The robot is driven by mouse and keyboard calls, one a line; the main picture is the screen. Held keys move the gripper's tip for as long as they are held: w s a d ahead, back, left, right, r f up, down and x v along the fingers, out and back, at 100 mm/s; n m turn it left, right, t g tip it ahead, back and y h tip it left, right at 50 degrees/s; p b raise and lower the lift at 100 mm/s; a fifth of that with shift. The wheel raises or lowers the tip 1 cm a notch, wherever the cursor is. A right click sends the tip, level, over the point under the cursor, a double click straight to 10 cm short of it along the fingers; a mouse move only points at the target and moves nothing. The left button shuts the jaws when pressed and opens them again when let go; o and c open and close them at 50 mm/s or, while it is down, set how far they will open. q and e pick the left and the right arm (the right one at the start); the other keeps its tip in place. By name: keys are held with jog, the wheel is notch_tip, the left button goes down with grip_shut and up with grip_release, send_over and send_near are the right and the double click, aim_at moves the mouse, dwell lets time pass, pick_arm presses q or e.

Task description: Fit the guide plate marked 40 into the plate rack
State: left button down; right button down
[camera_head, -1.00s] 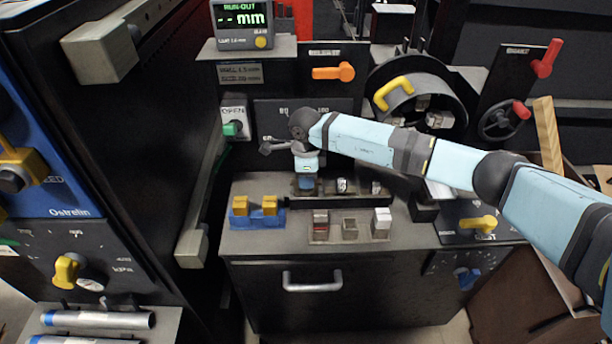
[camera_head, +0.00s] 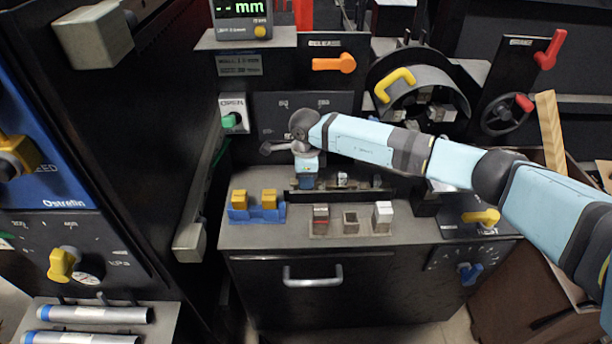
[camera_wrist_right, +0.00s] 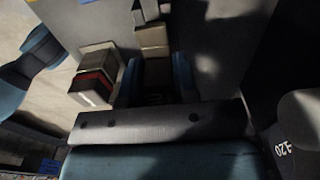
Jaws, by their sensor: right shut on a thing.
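My right gripper (camera_head: 306,182) points down at the left part of a dark slotted holder (camera_head: 330,195) on the bench. In the right wrist view its two blue fingers (camera_wrist_right: 157,85) are close together in shadow. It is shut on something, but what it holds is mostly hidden. Small blocks stand in front of the holder: one with a red band (camera_head: 320,218), a hollow-topped one (camera_head: 350,221) and a pale one (camera_head: 382,217). The red-banded block also shows in the right wrist view (camera_wrist_right: 94,85). I cannot read a 40 on any piece, or tell which holder is the plate rack. My left gripper is out of view.
A blue tray (camera_head: 257,215) with yellow blocks sits at the bench's left. Behind are an orange handle (camera_head: 334,63) and a drum with a yellow handle (camera_head: 395,84). The bench's front strip is clear.

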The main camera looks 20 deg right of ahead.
pick_arm(q)
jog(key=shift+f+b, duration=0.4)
jog(key=shift+b, duration=0.25)
pick_arm(e)
jog(key=shift+f, duration=1)
jog(key=c, duration=0.8)
grip_release()
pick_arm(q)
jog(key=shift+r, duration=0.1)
pick_arm(e)
jog(key=shift+r, duration=0.25)
notch_tip(320, 180, up, 13)
jog(key=shift+r+p, duration=0.2)
jog(key=shift+p, duration=0.55)
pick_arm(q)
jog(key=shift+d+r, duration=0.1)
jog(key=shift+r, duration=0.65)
